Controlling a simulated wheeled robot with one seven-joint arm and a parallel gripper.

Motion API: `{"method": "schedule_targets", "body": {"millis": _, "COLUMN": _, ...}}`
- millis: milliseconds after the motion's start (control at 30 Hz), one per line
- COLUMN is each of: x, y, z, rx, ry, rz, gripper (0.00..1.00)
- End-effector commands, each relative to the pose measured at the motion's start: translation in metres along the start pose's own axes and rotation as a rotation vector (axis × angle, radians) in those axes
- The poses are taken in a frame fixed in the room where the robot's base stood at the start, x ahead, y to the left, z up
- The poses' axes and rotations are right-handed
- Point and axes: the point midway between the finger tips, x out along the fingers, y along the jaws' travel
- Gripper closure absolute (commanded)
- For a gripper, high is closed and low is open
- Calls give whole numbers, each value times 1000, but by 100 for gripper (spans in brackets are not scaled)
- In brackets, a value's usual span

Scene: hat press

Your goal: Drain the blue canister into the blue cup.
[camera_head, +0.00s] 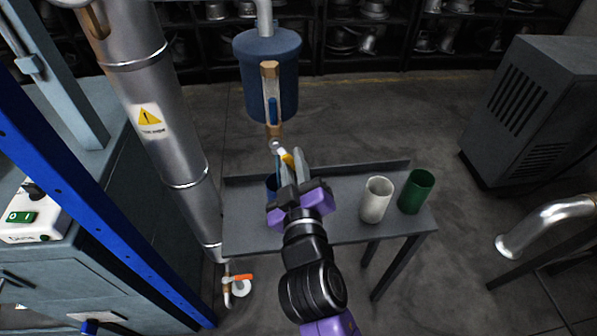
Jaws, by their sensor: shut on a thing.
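The blue canister (283,92) hangs above the table at the top middle. A brass-ended sight tube (272,88) on its front shows blue in its lower part. Below it is a small metal tap (277,146) with a yellow lever (287,158). My gripper (290,166) is at the tap, its fingers shut on the yellow lever, as far as the view shows. The blue cup (271,184) stands on the table below the tap, just left of my gripper, which hides much of it. Its inside cannot be made out.
A white cup (376,200) and a green cup (416,191) stand on the right of the grey table (245,222). A thick metal pipe (165,110) rises close to the left. A grey cabinet (540,110) stands at the right. Floor between table and cabinet is clear.

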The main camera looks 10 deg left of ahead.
Motion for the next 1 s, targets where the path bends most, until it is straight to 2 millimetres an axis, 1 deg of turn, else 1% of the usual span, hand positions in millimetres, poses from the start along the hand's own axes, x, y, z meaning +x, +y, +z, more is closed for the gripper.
{"method": "schedule_targets", "body": {"millis": 33, "x": 0, "y": -8, "z": 6, "rx": 44, "ry": 1, "rz": -2, "gripper": 100}}
{"method": "schedule_targets", "body": {"millis": 300, "x": 0, "y": -21, "z": 2, "rx": 290, "ry": 0, "rz": -3, "gripper": 100}}
{"method": "schedule_targets", "body": {"millis": 500, "x": 0, "y": -28, "z": -2, "rx": 439, "ry": 0, "rz": -4, "gripper": 100}}
{"method": "schedule_targets", "body": {"millis": 733, "x": 0, "y": -32, "z": -6, "rx": 554, "ry": -3, "rz": -3, "gripper": 100}}
{"method": "schedule_targets", "body": {"millis": 1000, "x": 0, "y": -33, "z": -9, "rx": 611, "ry": -3, "rz": -3, "gripper": 100}}
